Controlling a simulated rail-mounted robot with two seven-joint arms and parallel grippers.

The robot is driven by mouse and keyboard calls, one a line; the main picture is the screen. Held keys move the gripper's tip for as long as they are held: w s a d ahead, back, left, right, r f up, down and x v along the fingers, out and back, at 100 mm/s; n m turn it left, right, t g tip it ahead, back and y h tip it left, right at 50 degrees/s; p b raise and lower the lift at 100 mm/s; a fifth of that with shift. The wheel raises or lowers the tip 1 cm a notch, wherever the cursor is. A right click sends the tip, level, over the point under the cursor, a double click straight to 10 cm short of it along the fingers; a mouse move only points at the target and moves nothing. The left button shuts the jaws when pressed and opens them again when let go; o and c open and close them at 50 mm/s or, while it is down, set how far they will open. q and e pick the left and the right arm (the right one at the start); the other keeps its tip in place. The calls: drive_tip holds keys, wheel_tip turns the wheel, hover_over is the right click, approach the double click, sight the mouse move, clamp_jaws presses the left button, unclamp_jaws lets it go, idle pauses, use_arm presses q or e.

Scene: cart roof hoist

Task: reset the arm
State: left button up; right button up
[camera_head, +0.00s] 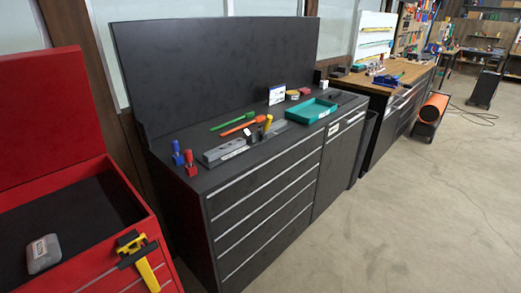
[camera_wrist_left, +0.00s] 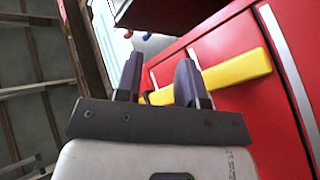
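My left gripper (camera_wrist_left: 158,78) shows in the left wrist view with its two dark fingers apart. A yellow bar-shaped part of a tool (camera_wrist_left: 236,78) crosses behind the right-hand finger, in front of the red drawers, and a bit of it shows between the fingers. I see no grip on it. In the head view, the yellow and black tool (camera_head: 147,273) sits at the front edge of the red chest, its yellow part hanging down over the front. I cannot make out my left gripper in the head view. My right gripper is in neither view.
The red chest (camera_head: 151,223) holds a grey case (camera_head: 43,257). The black cabinet (camera_head: 207,230) beside it carries a teal tray (camera_head: 312,111), a grey bar (camera_head: 222,152), an orange tool (camera_head: 240,125) and several small items. A wooden bench (camera_head: 405,70) stands farther right.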

use_arm(q)
drive_tip(key=s+d+m+g, duration=0.3)
drive_tip(key=d+m+g, duration=0.3)
drive_tip(key=m+g, duration=0.3)
drive_tip(key=s+r+g+y+p, duration=0.1)
drive_tip(key=s+r+g, duration=0.15)
drive_tip(key=s, duration=0.45)
drive_tip(key=s+r+n+g+p, duration=0.1)
drive_tip(key=s+r, duration=0.3)
drive_tip(key=s, duration=0.2)
drive_tip(key=s+r+g+y+p, duration=0.1)
drive_tip(key=s+r, duration=0.3)
drive_tip(key=s, duration=0.3)
drive_tip(key=s+d+f+g+p, duration=0.2)
drive_tip(key=s+f+g, duration=0.1)
drive_tip(key=s, duration=0.8)
wheel_tip(320, 180, up, 37)
drive_tip(key=p, duration=3.7)
drive_tip(key=shift+w+a+r+n+p, duration=0.15)
drive_tip(key=shift+w+r+n+p, duration=0.05)
drive_tip(key=shift+n+p, duration=0.15)
